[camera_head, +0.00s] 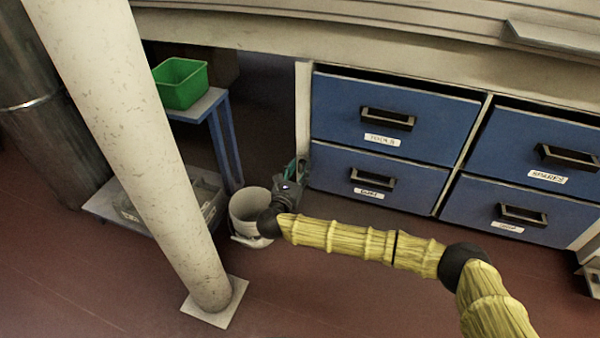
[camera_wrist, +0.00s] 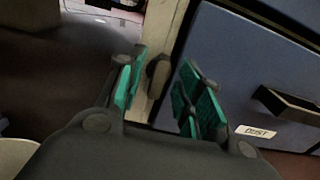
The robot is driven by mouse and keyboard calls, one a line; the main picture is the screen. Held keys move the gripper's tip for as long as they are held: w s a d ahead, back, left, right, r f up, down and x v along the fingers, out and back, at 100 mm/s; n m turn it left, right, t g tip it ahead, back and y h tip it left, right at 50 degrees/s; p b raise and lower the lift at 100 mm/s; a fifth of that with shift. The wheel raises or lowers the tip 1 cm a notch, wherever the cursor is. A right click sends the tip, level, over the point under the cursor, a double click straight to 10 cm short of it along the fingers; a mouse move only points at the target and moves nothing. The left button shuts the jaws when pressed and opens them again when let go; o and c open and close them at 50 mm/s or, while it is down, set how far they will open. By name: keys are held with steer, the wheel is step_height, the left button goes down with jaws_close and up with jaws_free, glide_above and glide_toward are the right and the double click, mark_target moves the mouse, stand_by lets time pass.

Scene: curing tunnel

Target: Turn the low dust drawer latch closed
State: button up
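The low dust drawer (camera_head: 330,175) is blue with a dark handle and a white label, under the upper left drawer in the head view. In the wrist view its face (camera_wrist: 225,60) and DUST label (camera_wrist: 256,132) show at the right. A small brownish latch (camera_wrist: 158,76) sits on the pale post (camera_wrist: 165,30) beside the drawer, its long side roughly along the post. My gripper (camera_wrist: 166,82) is open, with green finger pads on either side of the latch; contact cannot be told. In the head view my gripper (camera_head: 291,178) hides the latch.
A white bucket (camera_head: 248,210) stands on the floor close to my gripper. A pale column (camera_head: 150,150) stands in front at the left. A blue-legged table with a green bin (camera_head: 181,84) is behind it.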

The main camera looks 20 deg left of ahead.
steer(key=shift+w, duration=0.45)
jaws_close()
